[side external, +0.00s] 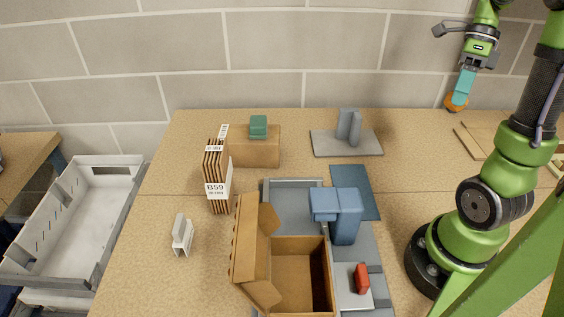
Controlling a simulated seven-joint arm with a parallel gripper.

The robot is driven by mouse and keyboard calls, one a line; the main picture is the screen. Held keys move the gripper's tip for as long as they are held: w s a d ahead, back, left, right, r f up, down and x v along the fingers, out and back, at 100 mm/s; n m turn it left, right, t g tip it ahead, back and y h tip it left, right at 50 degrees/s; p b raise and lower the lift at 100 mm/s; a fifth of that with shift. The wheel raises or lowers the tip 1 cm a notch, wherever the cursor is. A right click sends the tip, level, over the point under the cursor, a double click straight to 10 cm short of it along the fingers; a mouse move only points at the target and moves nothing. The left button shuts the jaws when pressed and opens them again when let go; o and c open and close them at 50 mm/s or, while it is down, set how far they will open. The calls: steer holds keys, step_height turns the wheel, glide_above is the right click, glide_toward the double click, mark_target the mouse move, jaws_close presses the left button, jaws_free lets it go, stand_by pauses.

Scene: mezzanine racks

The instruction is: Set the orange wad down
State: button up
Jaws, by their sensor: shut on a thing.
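The orange wad (453,104) is a small rounded lump at the upper right of the side external view. My gripper (460,98) points down with its teal fingers shut on the wad, which is partly hidden behind the fingertips. Gripper and wad appear to be over the back right of the wooden worktop (415,130). I cannot tell how far above the surface the wad is.
An open cardboard box (290,250), a blue block-shaped item (347,215) and a small red item (362,278) stand at front centre. Behind are a grey stand (347,145) and a brown box (258,150) with a green item (259,127). Flat boards (470,140) lie right.

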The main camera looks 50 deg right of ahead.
steer(key=w+a+n+g, duration=0.1)
steer(key=w+a+n, duration=0.1)
steer(key=w+a, duration=0.5)
steer(key=w+a+n, duration=0.2)
steer(key=w+a, duration=0.1)
steer(key=w, duration=0.8)
steer(key=w+a+n+g, duration=0.1)
steer(key=w+a, duration=0.2)
steer(key=a, duration=0.4)
steer(key=w+a+n+h, duration=0.1)
steer(key=w+a, duration=0.2)
steer(key=a, duration=0.4)
steer(key=w+a+n+g, duration=0.1)
steer(key=w+a, duration=0.2)
steer(key=a, duration=0.5)
steer(key=s+a+n+h, duration=0.1)
steer(key=s+a, duration=0.3)
steer(key=a, duration=0.6)
steer(key=s+a+n, duration=0.2)
steer(key=s+a, duration=0.1)
steer(key=a, duration=0.7)
steer(key=s+a+n+h, duration=0.1)
steer(key=s+a, duration=0.3)
steer(key=a, duration=0.6)
steer(key=f, duration=1.7)
steer(key=shift+w, duration=0.2)
steer(key=shift+f, duration=2.2)
steer(key=shift+f, duration=0.15)
